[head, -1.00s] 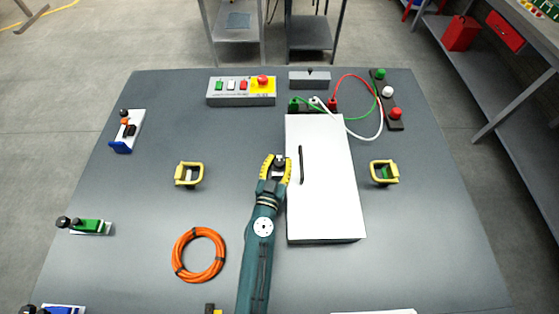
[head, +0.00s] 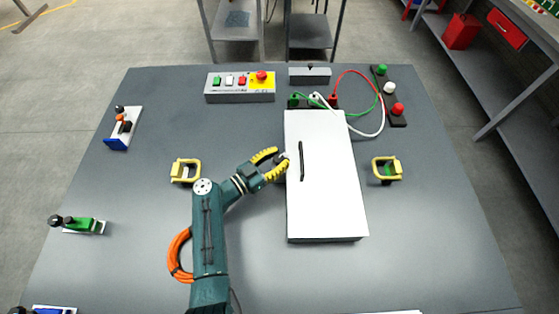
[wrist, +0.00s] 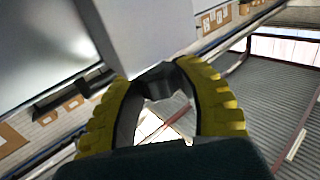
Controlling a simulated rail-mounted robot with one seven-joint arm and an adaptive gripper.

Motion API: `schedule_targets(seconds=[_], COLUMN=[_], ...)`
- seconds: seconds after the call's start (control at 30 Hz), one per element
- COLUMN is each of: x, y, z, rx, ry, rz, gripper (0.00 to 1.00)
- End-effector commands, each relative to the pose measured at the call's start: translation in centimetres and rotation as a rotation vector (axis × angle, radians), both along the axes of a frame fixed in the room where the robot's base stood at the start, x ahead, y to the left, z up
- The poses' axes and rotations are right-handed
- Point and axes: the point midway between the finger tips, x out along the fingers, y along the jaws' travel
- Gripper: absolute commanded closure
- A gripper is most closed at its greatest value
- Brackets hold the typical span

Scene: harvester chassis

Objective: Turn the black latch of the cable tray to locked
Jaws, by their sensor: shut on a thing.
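The cable tray appears to be the white box (head: 330,205) with a black bar handle (head: 301,160) on its lid. My gripper (head: 281,160) is at the box's left side, its yellow fingers pointing right toward it. The fingers are shut on a small dark piece at that side, which I take for the black latch (wrist: 160,80). In the wrist view my gripper (wrist: 163,92) has its yellow fingers on both sides of this piece, just below the pale box. Most of the latch is hidden by the fingers, and its angle is hard to tell.
Red, green and white cables (head: 360,84) run behind the box. A button panel (head: 240,87) is at the back left. Yellow handles stand left (head: 185,171) and right (head: 387,169) of the box. An orange cable coil (head: 177,255) lies partly under my arm.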

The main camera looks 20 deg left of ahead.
Motion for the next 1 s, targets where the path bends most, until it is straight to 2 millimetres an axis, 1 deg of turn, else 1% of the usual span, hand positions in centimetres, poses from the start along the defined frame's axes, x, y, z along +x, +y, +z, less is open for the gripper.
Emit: schedule_targets(seconds=[0.03,0.07,0.2,0.4,0.7,1.0], x=[0.17,0.15,0.11,0.03,-0.05,-0.09], y=[0.25,0.23,0.16,0.03,-0.04,-0.08], z=[-0.77,-0.89,-0.92,-0.91,-0.49,-0.12], rx=[0.003,0.003,0.004,0.003,0.002,-0.001], ry=[-0.004,-0.004,-0.005,-0.003,0.000,0.002], rz=[-0.042,-0.070,-0.177,-0.289,-0.374,-0.386], gripper=[1.00,1.00,1.00,1.00,1.00,1.00])
